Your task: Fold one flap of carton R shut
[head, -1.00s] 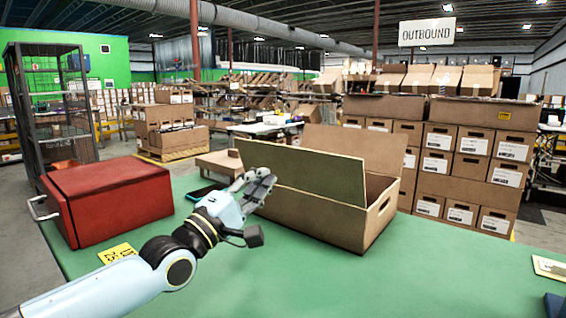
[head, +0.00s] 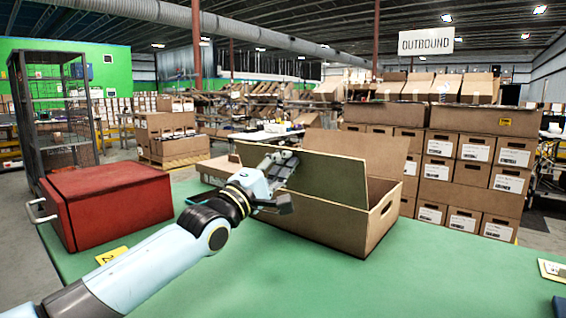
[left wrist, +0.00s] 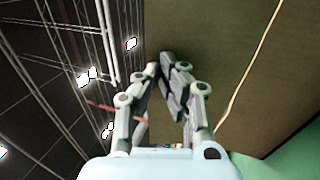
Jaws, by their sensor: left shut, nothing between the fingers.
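The brown carton (head: 330,222) stands on the green table, with two flaps raised. Its near flap (head: 318,175) stands up and leans outward a little, its greenish face toward me. The far flap (head: 365,150) also stands up behind the opening. My left gripper (head: 284,158) is shut and empty, in front of the near flap's left part; I cannot tell whether it touches. In the left wrist view the shut fingers (left wrist: 170,68) point along the brown flap surface (left wrist: 225,50). The right gripper is not in view.
A red box with a handle (head: 110,205) stands at the left of the green table (head: 270,285). A yellow card (head: 112,255) lies near it, and a dark flat device (head: 203,196) lies behind my left arm.

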